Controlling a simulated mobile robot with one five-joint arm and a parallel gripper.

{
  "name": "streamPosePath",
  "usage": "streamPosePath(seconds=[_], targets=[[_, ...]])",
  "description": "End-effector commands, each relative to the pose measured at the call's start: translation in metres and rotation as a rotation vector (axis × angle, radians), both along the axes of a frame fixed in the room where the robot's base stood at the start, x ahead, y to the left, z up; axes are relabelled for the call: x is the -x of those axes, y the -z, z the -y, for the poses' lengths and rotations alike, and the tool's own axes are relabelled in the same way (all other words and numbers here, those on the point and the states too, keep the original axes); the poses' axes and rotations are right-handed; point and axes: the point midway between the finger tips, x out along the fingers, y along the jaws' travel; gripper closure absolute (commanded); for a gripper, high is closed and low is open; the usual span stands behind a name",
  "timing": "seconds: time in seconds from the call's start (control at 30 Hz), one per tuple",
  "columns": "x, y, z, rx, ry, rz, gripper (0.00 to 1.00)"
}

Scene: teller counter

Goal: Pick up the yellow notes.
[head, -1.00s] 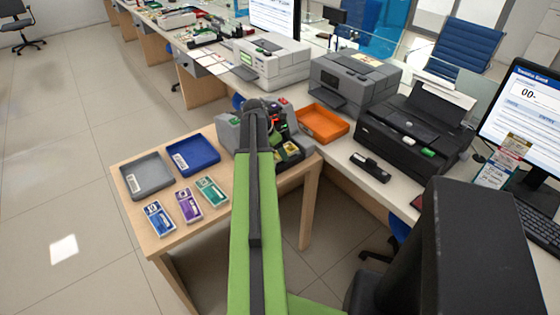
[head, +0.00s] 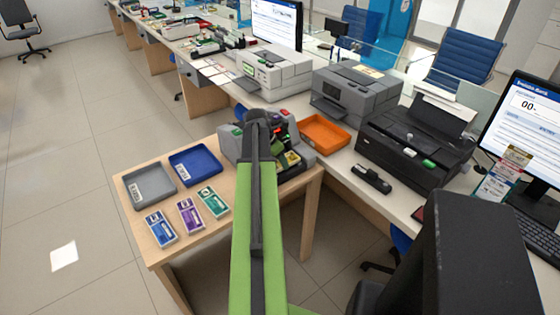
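A small yellow patch (head: 292,159), which may be the yellow notes, shows low in the front of a grey note machine (head: 301,161) on the wooden side table. It is small and partly shaded, so I cannot make out single notes. My green and black arm reaches forward over the table, and its dark far end covers the middle of the machine. My gripper is at or behind that end, among dark parts of the machine. Its fingers cannot be made out, nor whether they hold anything or touch the machine.
A grey tray (head: 131,193) and a blue tray (head: 194,168) lie left on the table. Blue (head: 161,229), purple (head: 190,214) and green (head: 212,202) note packs lie before them. An orange tray (head: 325,133), printers and a black handheld device (head: 371,179) are on the counter, right.

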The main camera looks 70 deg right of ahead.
Motion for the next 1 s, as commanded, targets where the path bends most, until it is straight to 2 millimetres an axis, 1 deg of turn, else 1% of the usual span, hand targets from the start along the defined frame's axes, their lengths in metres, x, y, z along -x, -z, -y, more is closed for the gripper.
streamPosePath(seconds=[0.03,0.2,0.23,0.27,0.5,0.6,0.7,0.8,1.0], targets=[[0.0,-0.012,0.0,0.0,0.0,0.0,0.93],[0.0,-0.041,0.0,0.0,0.0,0.0,0.93],[0.004,-0.044,-0.001,0.0,0.002,0.0,0.93],[0.013,-0.046,-0.002,0.0,0.004,-0.001,0.93],[0.07,-0.081,-0.005,0.001,0.005,0.0,0.93],[0.09,-0.092,-0.005,0.0,0.004,0.0,0.93],[0.105,-0.099,-0.005,0.001,0.003,0.001,0.93],[0.113,-0.102,-0.005,0.0,0.001,0.0,0.93],[0.117,-0.102,-0.005,0.0,0.001,0.0,0.93]])
